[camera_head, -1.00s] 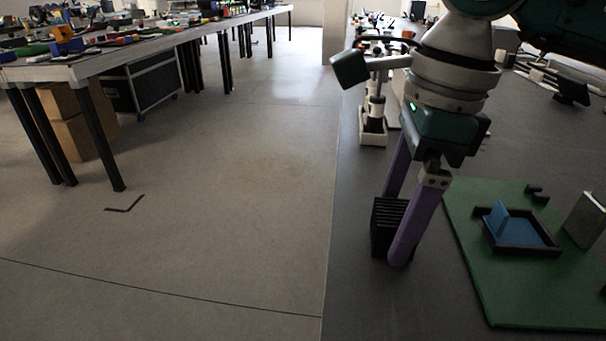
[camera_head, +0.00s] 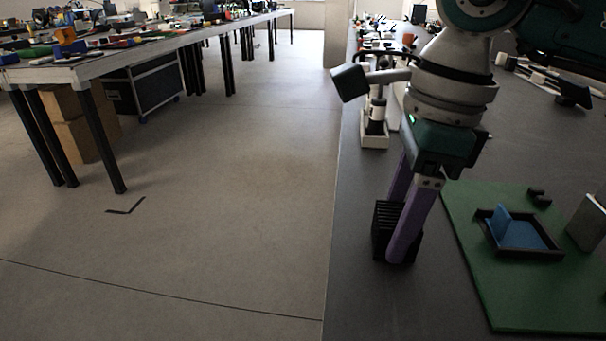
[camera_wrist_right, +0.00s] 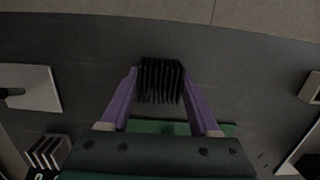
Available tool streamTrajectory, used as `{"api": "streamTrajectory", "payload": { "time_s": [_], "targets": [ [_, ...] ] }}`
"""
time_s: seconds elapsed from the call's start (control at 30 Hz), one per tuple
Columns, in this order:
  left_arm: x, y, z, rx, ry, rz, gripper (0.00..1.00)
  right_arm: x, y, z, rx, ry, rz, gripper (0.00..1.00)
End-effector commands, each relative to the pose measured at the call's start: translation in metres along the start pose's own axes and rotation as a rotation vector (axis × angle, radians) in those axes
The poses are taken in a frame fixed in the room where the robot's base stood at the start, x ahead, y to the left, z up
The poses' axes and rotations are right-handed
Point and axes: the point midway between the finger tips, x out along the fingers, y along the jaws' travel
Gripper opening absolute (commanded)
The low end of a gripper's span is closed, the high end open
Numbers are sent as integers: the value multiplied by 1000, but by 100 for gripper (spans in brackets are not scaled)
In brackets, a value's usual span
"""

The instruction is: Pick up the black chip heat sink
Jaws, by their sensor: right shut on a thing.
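The black chip heat sink (camera_head: 381,231) is a small finned block at the left edge of the dark table. My right gripper (camera_head: 394,236) points down with its purple fingers on both sides of it. The near finger hides part of the heat sink in the head view. In the right wrist view the heat sink (camera_wrist_right: 160,82) sits between the fingertips of my right gripper (camera_wrist_right: 160,76), which are shut on it. Whether its underside touches the table I cannot tell. My left gripper is not in view.
A green board (camera_head: 480,282) with a blue part in a dark frame (camera_head: 520,236) lies to the right. A grey block (camera_head: 588,222) stands at its right side. A white-based stand (camera_head: 374,136) is farther back. The table's left edge is close to the heat sink, with open floor beyond.

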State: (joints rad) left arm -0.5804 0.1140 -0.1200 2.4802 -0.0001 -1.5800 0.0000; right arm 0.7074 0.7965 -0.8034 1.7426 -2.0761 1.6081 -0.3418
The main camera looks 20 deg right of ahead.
Motion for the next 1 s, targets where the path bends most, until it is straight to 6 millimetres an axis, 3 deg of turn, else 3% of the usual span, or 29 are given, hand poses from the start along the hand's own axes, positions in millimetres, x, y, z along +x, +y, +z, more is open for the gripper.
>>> {"api": "streamTrajectory", "payload": {
  "time_s": [0.17,0.57,0.77,1.0],
  "targets": [
    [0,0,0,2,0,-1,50,0,0,0,0,0,0,2],
    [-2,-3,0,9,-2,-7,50,-10,-1,2,0,-3,-2,1],
    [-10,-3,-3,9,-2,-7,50,-46,-2,6,0,-4,-6,1],
    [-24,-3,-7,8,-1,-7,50,-119,-2,16,-1,-6,-8,1]
  ]
}}
